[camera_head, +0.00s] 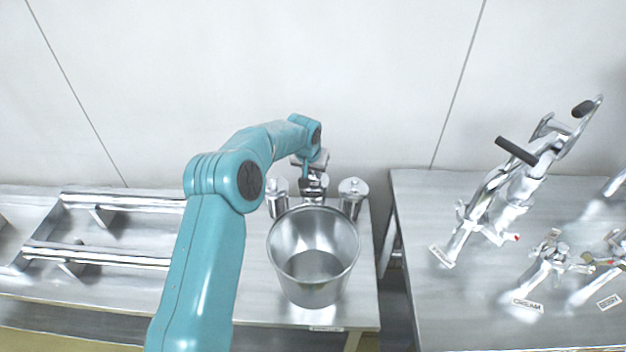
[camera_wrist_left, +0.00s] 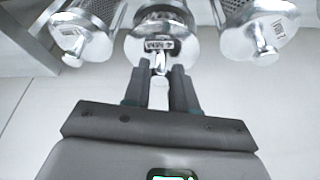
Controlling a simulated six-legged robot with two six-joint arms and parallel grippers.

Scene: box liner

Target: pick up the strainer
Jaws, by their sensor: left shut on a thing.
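Three metal strainers stand at the back of the left table, behind the bucket. The middle strainer (camera_head: 314,188) shows in the wrist view as a shiny round cap (camera_wrist_left: 160,22) with a small dark label. In the wrist view the fingers of my left gripper (camera_wrist_left: 160,72) are closed on the small bright knob of the middle strainer. The left strainer (camera_head: 277,197) and the right strainer (camera_head: 353,195) have perforated bodies and stand apart on either side. My right gripper is not in view.
A metal bucket (camera_head: 313,255) stands just in front of the strainers. Long metal rails (camera_head: 110,257) lie at the left. The right table (camera_head: 440,310) carries metal valve fittings (camera_head: 520,190), across a gap. A wall rises close behind.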

